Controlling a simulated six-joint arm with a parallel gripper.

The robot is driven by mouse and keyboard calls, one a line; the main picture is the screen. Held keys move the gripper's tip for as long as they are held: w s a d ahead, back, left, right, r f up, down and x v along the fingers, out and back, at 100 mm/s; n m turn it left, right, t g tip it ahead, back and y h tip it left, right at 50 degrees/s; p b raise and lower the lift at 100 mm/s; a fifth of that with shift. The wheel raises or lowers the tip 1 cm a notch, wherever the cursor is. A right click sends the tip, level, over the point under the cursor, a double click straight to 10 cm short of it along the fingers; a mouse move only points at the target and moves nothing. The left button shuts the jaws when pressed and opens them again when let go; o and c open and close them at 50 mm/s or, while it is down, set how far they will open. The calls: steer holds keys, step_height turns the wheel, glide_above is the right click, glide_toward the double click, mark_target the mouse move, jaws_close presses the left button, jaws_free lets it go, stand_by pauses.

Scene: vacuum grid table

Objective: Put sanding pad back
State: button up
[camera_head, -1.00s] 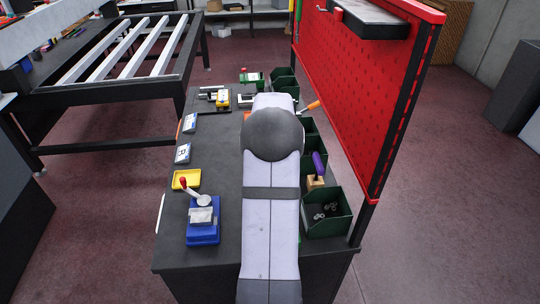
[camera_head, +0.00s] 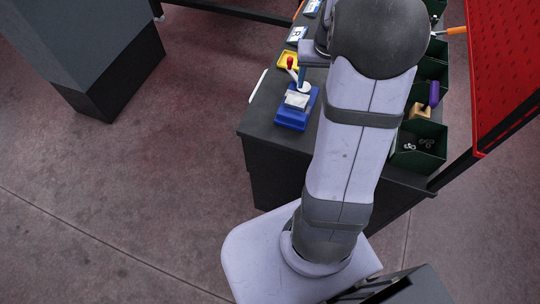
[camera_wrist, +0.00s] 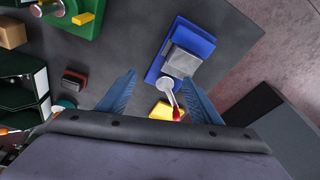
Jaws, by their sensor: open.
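A small dark block with a reddish top (camera_wrist: 74,79) lies on the dark table in the wrist view, left of my gripper (camera_wrist: 160,76). It may be the sanding pad; I cannot be sure. A blue clamp (camera_wrist: 178,55) with a grey block on top stands beyond and right of the fingers. Its red-tipped lever (camera_wrist: 172,98) points back toward the gripper. In the head view the clamp (camera_head: 291,118) is near the table's front left, and my arm hides most of the gripper.
Green bins (camera_head: 419,146) line the right edge; a purple-handled tool (camera_head: 433,94) stands there. A red pegboard (camera_head: 500,70) rises beyond. A green fixture (camera_wrist: 78,16) and wooden block (camera_wrist: 12,33) stand at the wrist view's upper left.

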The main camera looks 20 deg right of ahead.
steer(key=s+a+f+n+g, duration=0.1)
steer(key=s+a+f+n, duration=0.1)
steer(key=s+a, duration=0.5)
steer(key=s+a+f+n+g+y, duration=0.1)
steer(key=s+a+n, duration=0.2)
steer(key=s+a, duration=0.5)
steer(key=a, duration=0.7)
steer(key=shift+s+f, duration=0.3)
steer(key=shift+f, duration=0.1)
step_height(320, 180, down, 38)
steer(key=b, duration=3.7)
steer(key=shift+b, duration=0.4)
steer(key=shift+r, duration=0.1)
